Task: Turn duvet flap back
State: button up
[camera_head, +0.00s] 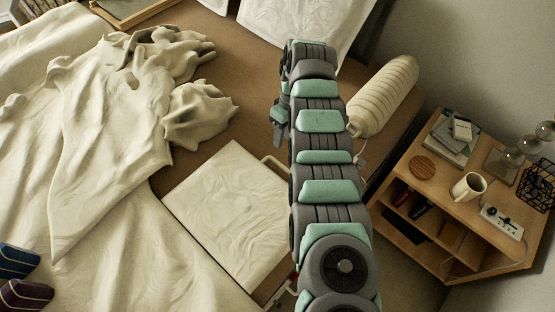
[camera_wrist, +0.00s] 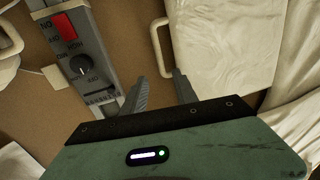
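The cream duvet (camera_head: 110,130) lies crumpled over the left of the brown bed surface in the head view. Pale cloth (camera_wrist: 300,120) shows at the right of the wrist view. A flat, creased cream panel (camera_head: 225,205), possibly the flap, lies right of the duvet; it also shows in the wrist view (camera_wrist: 225,40). A pale loop handle (camera_wrist: 157,45) sticks out from its edge. My gripper (camera_wrist: 160,86) is open, its two fingers apart near the handle's lower end. I cannot tell whether the handle is between them. In the head view my arm hides part of the panel's right side.
A grey control box (camera_wrist: 78,60) with a red switch and dial lies beside my fingers. A ribbed white bolster (camera_head: 385,95) and white pillow (camera_head: 310,25) are at the bed's head. A wooden nightstand (camera_head: 440,225) with a mug (camera_head: 468,187) and other objects stands right.

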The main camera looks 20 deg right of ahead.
aim_at(278, 162)
jog(key=f, duration=0.3)
jog(key=a+f+b, duration=0.1)
jog(key=f, duration=0.3)
jog(key=s+a+f+b, duration=0.1)
jog(key=f, duration=0.2)
jog(key=shift+f, duration=0.25)
jog(key=shift+c, duration=0.5)
grip_shut()
dwell(0.5)
